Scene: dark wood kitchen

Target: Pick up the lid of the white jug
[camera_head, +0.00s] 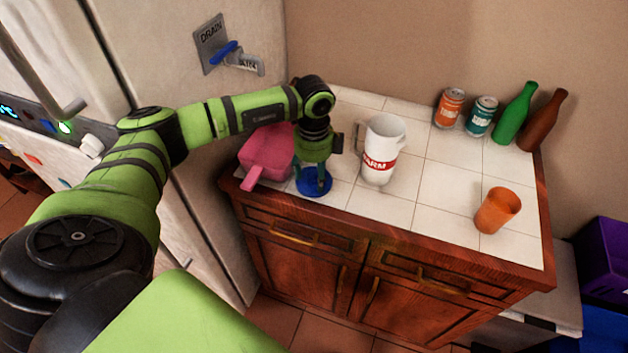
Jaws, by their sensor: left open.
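The white jug (384,150) stands upright on the tiled counter, with a red band reading "FARM" and its handle on the left. Its top looks open. A round blue lid (314,187) lies on the counter to the left of the jug, near the front edge. My left gripper (316,172) points down directly over the blue lid and is open. It hides part of the lid, and I cannot tell whether the fingers touch it. My right gripper is not in view.
A pink container (266,153) sits just left of my left gripper. An orange cup (497,210) stands at the right. An orange can (449,108), a teal can (481,116), a green bottle (515,114) and a brown bottle (543,121) line the back. The counter's middle is clear.

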